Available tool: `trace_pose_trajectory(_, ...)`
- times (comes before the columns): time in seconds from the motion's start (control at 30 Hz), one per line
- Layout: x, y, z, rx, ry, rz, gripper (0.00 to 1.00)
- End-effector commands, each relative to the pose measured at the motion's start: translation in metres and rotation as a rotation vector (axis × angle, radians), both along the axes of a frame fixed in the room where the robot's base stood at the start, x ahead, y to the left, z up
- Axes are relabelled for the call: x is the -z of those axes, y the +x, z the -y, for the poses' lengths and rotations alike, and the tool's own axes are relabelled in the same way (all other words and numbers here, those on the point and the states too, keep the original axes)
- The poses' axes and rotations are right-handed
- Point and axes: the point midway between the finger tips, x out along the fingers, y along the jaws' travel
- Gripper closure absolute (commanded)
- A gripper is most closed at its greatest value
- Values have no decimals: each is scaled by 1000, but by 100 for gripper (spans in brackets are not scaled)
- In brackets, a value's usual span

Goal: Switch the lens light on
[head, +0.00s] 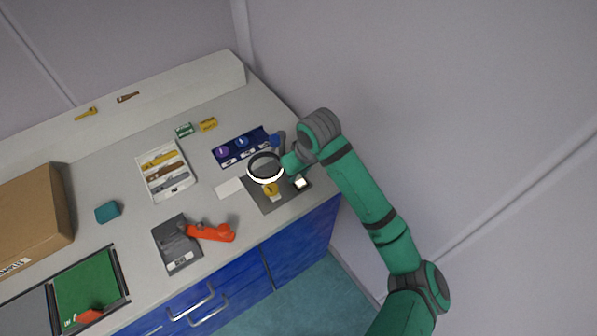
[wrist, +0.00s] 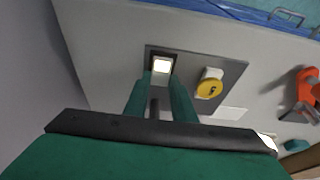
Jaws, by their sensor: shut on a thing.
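The round lens (head: 265,168) has a dark rim and a bright white ring, and it hangs over a dark grey mat (head: 268,206). I cannot tell whether the ring is lit. My gripper (head: 289,163) is just right of the lens, above the back of the mat. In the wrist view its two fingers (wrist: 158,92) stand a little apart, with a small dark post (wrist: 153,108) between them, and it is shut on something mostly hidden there. A bright white square (wrist: 161,65) lies beyond the fingertips and also shows in the head view (head: 301,183).
A yellow-topped piece (wrist: 209,87) sits on the mat. A dark blue rack (head: 229,158) stands behind. A white tray (head: 178,191), an orange-handled tool (head: 212,232), a teal block (head: 107,212) and a cardboard box (head: 30,220) stand leftward. A wall is close on the right.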

Motion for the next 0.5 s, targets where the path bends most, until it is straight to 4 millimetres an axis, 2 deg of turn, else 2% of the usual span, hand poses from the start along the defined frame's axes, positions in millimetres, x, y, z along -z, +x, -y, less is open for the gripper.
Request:
trace_pose_trajectory(0.1, 0, 1, 1, 2, -2, 0, 99)
trace_pose_trajectory(0.13, 0, 1, 1, 2, -2, 0, 72)
trace_pose_trajectory(0.2, 0, 1, 1, 2, -2, 0, 58)
trace_pose_trajectory(0.5, -1, 0, 1, 1, -1, 0, 58)
